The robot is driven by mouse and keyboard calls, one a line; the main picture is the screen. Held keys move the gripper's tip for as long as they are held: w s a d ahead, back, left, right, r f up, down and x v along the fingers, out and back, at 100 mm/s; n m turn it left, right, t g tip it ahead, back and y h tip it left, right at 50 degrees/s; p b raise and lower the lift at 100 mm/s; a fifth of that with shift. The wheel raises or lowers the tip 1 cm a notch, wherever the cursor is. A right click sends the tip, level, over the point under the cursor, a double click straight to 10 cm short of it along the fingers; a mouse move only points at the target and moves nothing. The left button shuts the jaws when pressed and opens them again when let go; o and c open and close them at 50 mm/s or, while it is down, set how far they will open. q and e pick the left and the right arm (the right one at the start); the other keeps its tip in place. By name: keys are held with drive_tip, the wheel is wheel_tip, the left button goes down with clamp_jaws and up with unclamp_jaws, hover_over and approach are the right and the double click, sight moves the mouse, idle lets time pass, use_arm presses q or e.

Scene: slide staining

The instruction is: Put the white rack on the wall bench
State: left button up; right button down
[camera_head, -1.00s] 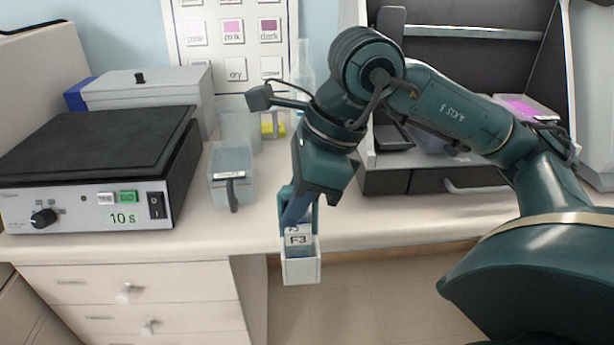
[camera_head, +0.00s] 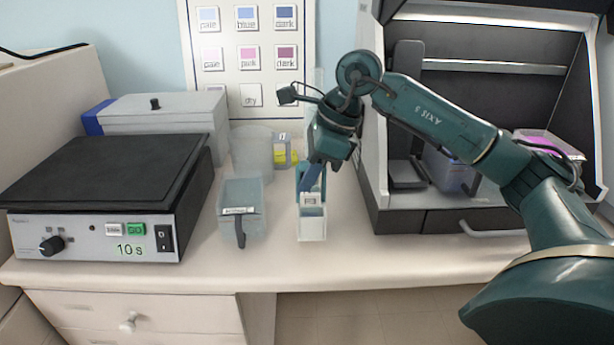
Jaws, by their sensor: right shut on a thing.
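The white rack (camera_head: 312,228) is a small upright box with a label near its top and a bluish inside. My right gripper (camera_head: 312,197) is shut on its upper part from above. The rack is over the front part of the wall bench (camera_head: 380,262). I cannot tell whether its base touches the bench top or hangs just above it. My left gripper is not in view.
A clear tub with a dark handle (camera_head: 240,210) stands close to the rack's left. Left of it is a black-topped device (camera_head: 105,175) showing 10 s. A dark cabinet (camera_head: 450,222) is on the right. Behind are a clear container (camera_head: 250,150) and a yellow item (camera_head: 281,156).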

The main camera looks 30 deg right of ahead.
drive_tip(key=w+d, duration=0.2)
drive_tip(key=w, duration=0.1)
drive_tip(key=shift+w, duration=0.2)
wheel_tip(320, 180, down, 3)
drive_tip(key=shift+d+f+p, duration=0.1)
drive_tip(key=shift+f+p, duration=0.1)
drive_tip(key=shift+p, duration=0.15)
drive_tip(key=shift+f, duration=0.2)
drive_tip(key=c, duration=1.4)
unclamp_jaws()
drive_tip(key=shift+r, duration=0.35)
drive_tip(key=v, duration=0.7)
drive_tip(key=shift+r, duration=0.1)
drive_tip(key=shift+s, duration=0.1)
